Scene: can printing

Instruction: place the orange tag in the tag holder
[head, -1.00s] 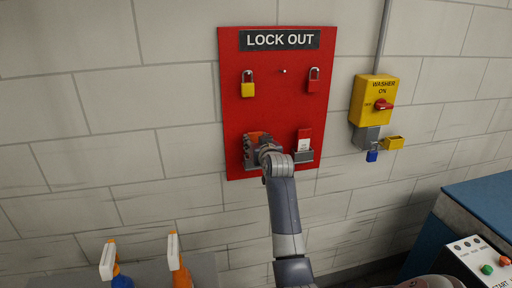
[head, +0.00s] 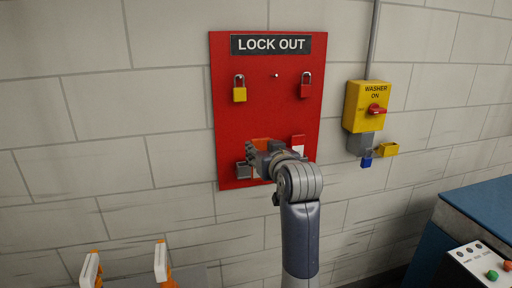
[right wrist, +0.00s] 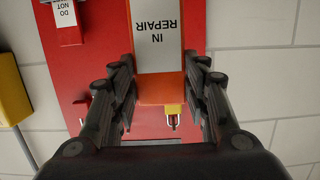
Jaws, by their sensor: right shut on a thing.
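The orange tag (head: 261,143) is in my right gripper (head: 257,152), in front of the lower part of the red board. In the right wrist view, the jaws (right wrist: 158,74) are on both sides of the orange tag (right wrist: 160,92), whose white label reads "IN REPAIR" upside down. A grey tag holder (head: 243,171) on the lower left of the board shows beside the gripper, partly hidden by it. I cannot tell whether the tag touches the holder. My left gripper is not in view.
The red LOCK OUT board (head: 266,115) carries a yellow padlock (head: 239,94) and a red padlock (head: 305,90). A red-and-white tag (head: 298,142) is at its lower right, partly behind my arm. A yellow washer switch box (head: 367,105) is to the right. Spray bottles (head: 162,265) stand below left.

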